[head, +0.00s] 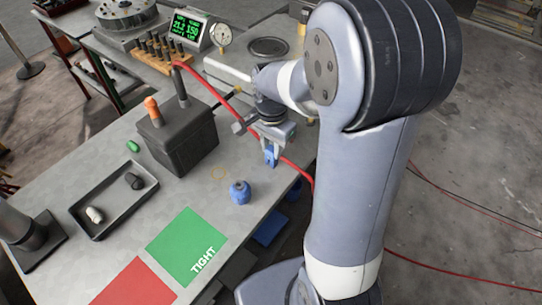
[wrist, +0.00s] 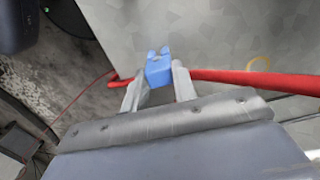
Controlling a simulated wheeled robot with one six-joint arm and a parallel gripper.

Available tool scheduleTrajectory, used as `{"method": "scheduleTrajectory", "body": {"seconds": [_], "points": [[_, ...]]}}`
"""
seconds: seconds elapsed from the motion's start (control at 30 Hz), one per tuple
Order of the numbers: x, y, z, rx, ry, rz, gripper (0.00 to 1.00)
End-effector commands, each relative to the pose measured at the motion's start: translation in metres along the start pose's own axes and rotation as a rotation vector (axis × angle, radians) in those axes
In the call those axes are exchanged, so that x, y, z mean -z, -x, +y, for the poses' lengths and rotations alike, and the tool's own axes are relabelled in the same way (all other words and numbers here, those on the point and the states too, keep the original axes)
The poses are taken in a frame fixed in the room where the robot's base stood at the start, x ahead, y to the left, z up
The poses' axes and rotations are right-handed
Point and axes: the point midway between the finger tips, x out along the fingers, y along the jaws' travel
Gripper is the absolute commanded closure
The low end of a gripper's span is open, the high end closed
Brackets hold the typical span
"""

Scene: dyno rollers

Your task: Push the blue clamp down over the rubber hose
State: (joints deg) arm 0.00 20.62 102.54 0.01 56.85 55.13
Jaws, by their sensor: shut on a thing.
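The blue clamp (head: 270,155) is between the fingers of my gripper (head: 271,143), which is shut on it near the bench's right edge. In the wrist view the blue clamp (wrist: 158,70) shows between the fingertips of my gripper (wrist: 157,84), with its two prongs pointing away from me. The red rubber hose (head: 293,167) runs from the back of the bench, past the clamp and over the edge. In the wrist view the hose (wrist: 240,78) comes out on both sides of the gripper. The fingers hide its middle, so I cannot tell whether the clamp is around it.
A blue knob-like piece (head: 239,194) stands on the bench beside an orange ring (head: 219,173). A dark block (head: 178,140), a black tray (head: 75,212) and green (head: 185,240) and red (head: 137,285) panels lie left. A gauge (head: 221,35) stands behind.

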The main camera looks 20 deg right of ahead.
Motion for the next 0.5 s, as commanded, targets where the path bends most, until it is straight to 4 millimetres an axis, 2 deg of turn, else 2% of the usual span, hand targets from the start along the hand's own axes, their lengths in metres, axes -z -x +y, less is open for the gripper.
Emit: {"method": "scheduleTrajectory", "body": {"seconds": [0.17, 0.5], "points": [[0.0, 0.004, 0.0, 0.0, 0.0, 0.0, 0.92], [0.0, 0.031, 0.0, 0.0, 0.0, 0.0, 0.92]]}}
